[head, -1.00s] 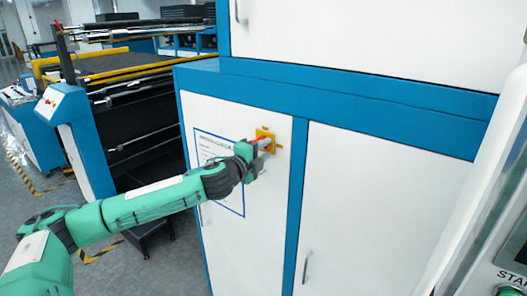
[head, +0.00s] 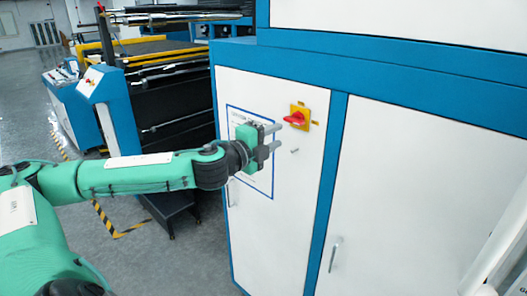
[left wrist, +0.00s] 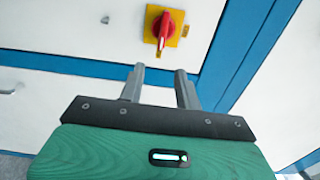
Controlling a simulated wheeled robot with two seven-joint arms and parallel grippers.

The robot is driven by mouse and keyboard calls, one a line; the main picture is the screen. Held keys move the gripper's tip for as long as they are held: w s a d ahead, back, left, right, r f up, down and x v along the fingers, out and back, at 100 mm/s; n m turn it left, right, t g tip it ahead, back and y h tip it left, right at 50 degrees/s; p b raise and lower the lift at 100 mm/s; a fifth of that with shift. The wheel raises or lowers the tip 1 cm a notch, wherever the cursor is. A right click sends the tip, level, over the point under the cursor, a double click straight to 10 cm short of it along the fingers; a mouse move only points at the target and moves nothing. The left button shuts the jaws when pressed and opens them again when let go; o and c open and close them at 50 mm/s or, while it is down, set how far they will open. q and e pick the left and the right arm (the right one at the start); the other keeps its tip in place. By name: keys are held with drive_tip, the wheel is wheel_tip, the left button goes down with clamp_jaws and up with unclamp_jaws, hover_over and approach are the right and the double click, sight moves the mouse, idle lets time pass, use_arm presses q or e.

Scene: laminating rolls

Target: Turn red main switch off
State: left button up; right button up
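The red main switch (head: 295,119) is a red rotary handle on a yellow plate (head: 305,112), on the white cabinet door. In the head view the handle lies near sideways; it also shows in the left wrist view (left wrist: 164,29), beyond the fingertips. My left gripper (head: 281,137) is open and empty, just left of and below the switch, apart from it. Its two grey fingers (left wrist: 158,73) show spread with a gap between them in the left wrist view. My right gripper is not in view.
The white cabinet door has a blue-framed notice (head: 236,112) behind my left gripper and a handle (head: 229,194) lower down. A second white door (head: 430,190) stands right of a blue post. A machine with yellow rails (head: 150,48) stands at the back left.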

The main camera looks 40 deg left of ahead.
use_arm(q)
drive_tip(key=shift+s+a+b, duration=0.1)
drive_tip(key=shift+s+b, duration=1.2)
drive_tip(key=shift+s, duration=0.5)
